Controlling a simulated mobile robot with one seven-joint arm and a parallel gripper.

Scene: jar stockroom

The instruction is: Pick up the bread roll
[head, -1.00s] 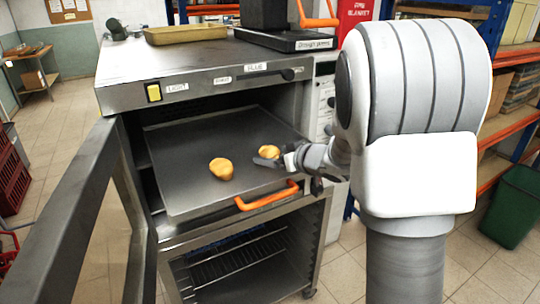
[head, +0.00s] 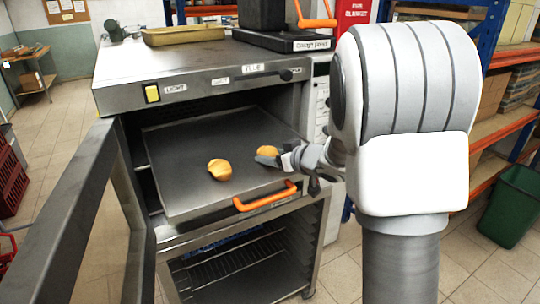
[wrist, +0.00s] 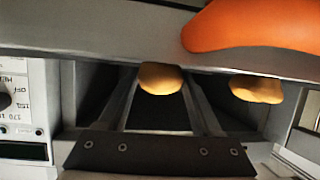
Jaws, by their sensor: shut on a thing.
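Two golden-brown bread rolls are at the sheet-metal tray, which sticks out of the open oven. One roll (head: 219,169) lies alone near the middle of the tray (head: 180,185). The other roll (head: 267,150) is to its right, at my gripper (head: 268,160), which reaches in from the right. My gripper is shut on this right-hand roll; a dark finger partly covers it. In the wrist view the held roll (wrist: 160,78) shows between the fingers, and the free roll (wrist: 257,90) is to its right. Whether the held roll touches the tray I cannot tell.
The tray's orange handle (head: 266,196) is just in front of my gripper. The oven door (head: 85,225) stands open at the left. The oven's top edge (head: 200,92) overhangs the tray's back. A wire rack (head: 240,262) is below. A green bin (head: 510,205) stands at the right.

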